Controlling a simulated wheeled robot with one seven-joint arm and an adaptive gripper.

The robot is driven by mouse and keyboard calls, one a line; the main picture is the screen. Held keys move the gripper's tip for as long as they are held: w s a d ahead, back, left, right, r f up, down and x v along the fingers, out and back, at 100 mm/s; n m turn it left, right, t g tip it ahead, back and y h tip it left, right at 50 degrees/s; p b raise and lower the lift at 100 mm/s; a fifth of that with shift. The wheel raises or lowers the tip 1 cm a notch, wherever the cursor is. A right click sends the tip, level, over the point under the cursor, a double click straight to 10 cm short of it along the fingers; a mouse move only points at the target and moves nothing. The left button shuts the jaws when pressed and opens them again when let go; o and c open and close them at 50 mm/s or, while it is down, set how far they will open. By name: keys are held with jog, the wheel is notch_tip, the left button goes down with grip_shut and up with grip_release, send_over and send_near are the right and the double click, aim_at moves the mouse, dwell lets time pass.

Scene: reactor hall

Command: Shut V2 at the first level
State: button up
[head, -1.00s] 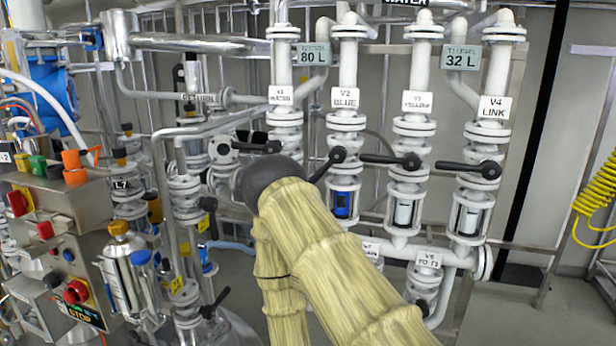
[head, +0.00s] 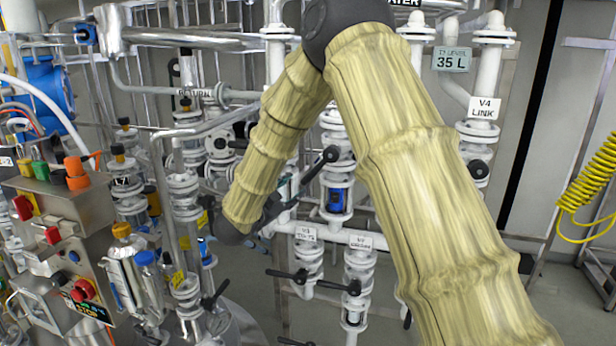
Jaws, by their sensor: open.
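The V2 valve (head: 331,145) stands left of my upper arm, above a sight glass with blue in it (head: 337,198). Its label is hidden behind my arm. The black V2 lever (head: 315,170) slants down and left from its round hub. My gripper (head: 284,197) is open and points up and right from my wrist, close to the lever's lower end. It looks small and partly blends with the pipes behind. I cannot tell whether it touches the lever or has it between its fingers.
V4 (head: 483,108) shows at right; my arm covers V3. Lower valves with black levers (head: 290,275) stand below. A control box with buttons (head: 60,220) and a steel bottle (head: 125,265) are at left. A yellow coiled hose (head: 590,185) hangs far right. The level display (head: 452,60) reads 35 L.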

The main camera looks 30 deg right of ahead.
aim_at(307, 178)
jog(key=p+x, duration=0.4)
jog(key=x, duration=0.5)
jog(key=shift+d, duration=0.15)
jog(key=shift+w+d+f+p, duration=0.1)
jog(key=shift+w+d+p, duration=0.25)
jog(key=shift+d, duration=0.15)
jog(key=shift+c, duration=0.4)
grip_shut()
